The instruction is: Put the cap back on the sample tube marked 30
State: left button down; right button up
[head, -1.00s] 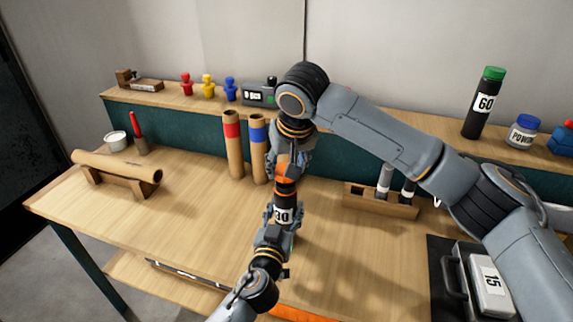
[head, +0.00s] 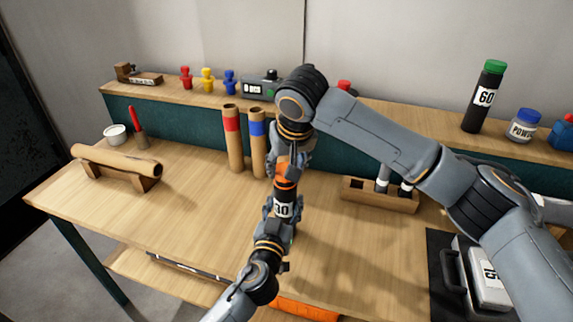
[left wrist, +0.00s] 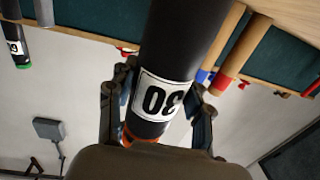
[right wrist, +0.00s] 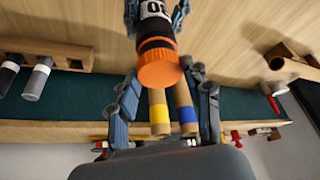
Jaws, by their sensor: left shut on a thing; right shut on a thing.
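The black sample tube (head: 284,192) with the white "30" label stands roughly upright above the table. My left gripper (head: 282,212) is shut around it at the label; its fingers flank the tube in the left wrist view (left wrist: 155,110). The orange cap (head: 285,172) is at the tube's upper end, and it also shows in the right wrist view (right wrist: 159,70). My right gripper (head: 287,160) comes from above and is shut on the cap. Cap and tube appear in line and touching; I cannot tell how tightly the cap sits.
Cardboard tubes with red (head: 233,138) and blue bands (head: 257,143) stand close behind, left of the grippers. A wooden rack (head: 378,195) holding tubes is at right. A case (head: 488,285) lies front right. A green-capped tube marked 60 (head: 484,98) stands on the back shelf. The table's left-middle is clear.

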jog(key=shift+f, duration=0.55)
jog(key=m, duration=0.1)
jog(key=m+h, duration=0.1)
jog(key=m, duration=0.1)
jog(key=shift+a, duration=0.3)
jog(key=m, duration=0.2)
jog(key=m+h, duration=0.2)
jog(key=m, duration=0.1)
jog(key=shift+a+m, duration=0.25)
jog(key=shift+m, duration=0.05)
jog(key=m, duration=0.2)
jog(key=m+g+h, duration=0.1)
jog(key=m, duration=0.1)
jog(key=m+g+h, duration=0.1)
jog(key=m, duration=0.2)
jog(key=shift+w+a, duration=0.15)
jog(key=shift+w, duration=0.1)
jog(key=m, duration=0.1)
jog(key=m+g, duration=0.1)
jog(key=m, duration=0.1)
jog(key=shift+w+r, duration=0.1)
jog(key=shift+w, duration=0.1)
jog(key=shift+m+g+h, duration=0.4)
jog(key=shift+m+g, duration=0.1)
jog(key=shift+m, duration=0.5)
jog(key=o, duration=0.7)
